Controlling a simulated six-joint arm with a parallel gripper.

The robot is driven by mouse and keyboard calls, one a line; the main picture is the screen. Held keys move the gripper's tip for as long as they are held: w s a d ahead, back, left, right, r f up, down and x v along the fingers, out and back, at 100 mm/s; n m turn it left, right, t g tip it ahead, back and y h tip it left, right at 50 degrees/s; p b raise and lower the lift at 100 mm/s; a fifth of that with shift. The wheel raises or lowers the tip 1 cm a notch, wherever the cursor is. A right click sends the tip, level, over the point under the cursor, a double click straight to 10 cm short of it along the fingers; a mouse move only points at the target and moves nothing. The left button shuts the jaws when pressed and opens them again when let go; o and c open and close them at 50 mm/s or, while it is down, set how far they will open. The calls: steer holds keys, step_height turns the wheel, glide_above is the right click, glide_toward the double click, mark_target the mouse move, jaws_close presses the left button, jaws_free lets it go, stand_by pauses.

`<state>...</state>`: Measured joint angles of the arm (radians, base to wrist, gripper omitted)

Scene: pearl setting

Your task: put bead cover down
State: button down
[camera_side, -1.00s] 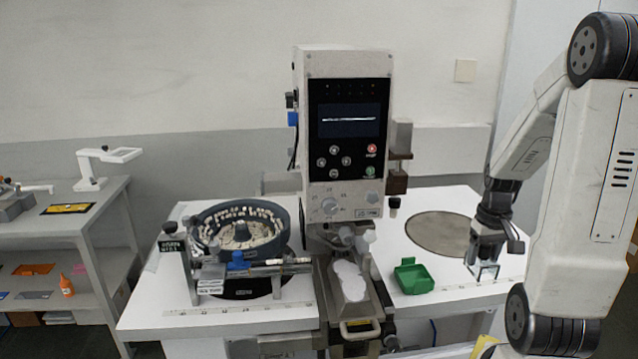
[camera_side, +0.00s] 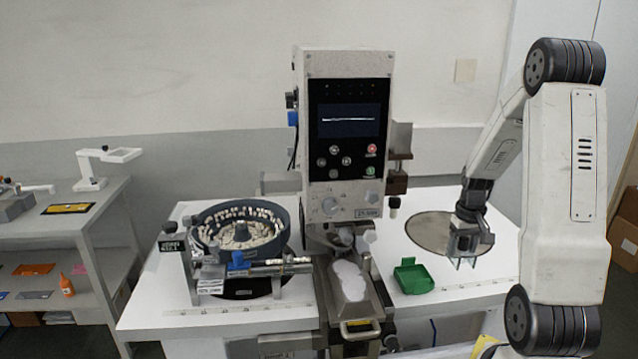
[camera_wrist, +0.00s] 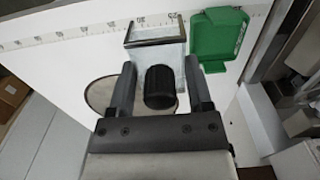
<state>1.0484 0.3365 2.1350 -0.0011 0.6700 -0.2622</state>
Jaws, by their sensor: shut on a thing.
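The bead cover (camera_side: 466,262) is a small clear box with grey edges. It hangs below my gripper (camera_side: 464,244) at the right side of the white table, in front of the grey-brown disc. In the wrist view the bead cover (camera_wrist: 156,42) shows beyond the fingertips, with a black round knob (camera_wrist: 160,88) between the two fingers. My gripper (camera_wrist: 160,72) is shut on the bead cover. I cannot tell clearly whether the cover's lower edge touches the table.
An open green box (camera_side: 412,277) stands left of the cover; it also shows in the wrist view (camera_wrist: 217,38). The disc (camera_side: 428,229) lies flat behind. The tall machine (camera_side: 347,70) and the bead bowl (camera_side: 205,236) stand further left. A ruler strip (camera_side: 478,284) runs along the front edge.

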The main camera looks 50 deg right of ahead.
steer(key=shift+w+d+f, duration=0.55)
steer(key=shift+d+f, duration=0.05)
steer(key=shift+f, duration=0.3)
steer(key=shift+w+d+f, duration=0.55)
steer(key=shift+d+f, duration=0.05)
steer(key=shift+f, duration=0.35)
steer(key=shift+w+d+f, duration=0.55)
steer(key=shift+d+f, duration=0.05)
steer(key=shift+f, duration=0.3)
steer(key=shift+w+d+f, duration=0.2)
steer(key=shift+f, duration=1.6)
steer(key=shift+f, duration=0.15)
jaws_free()
step_height(320, 180, up, 12)
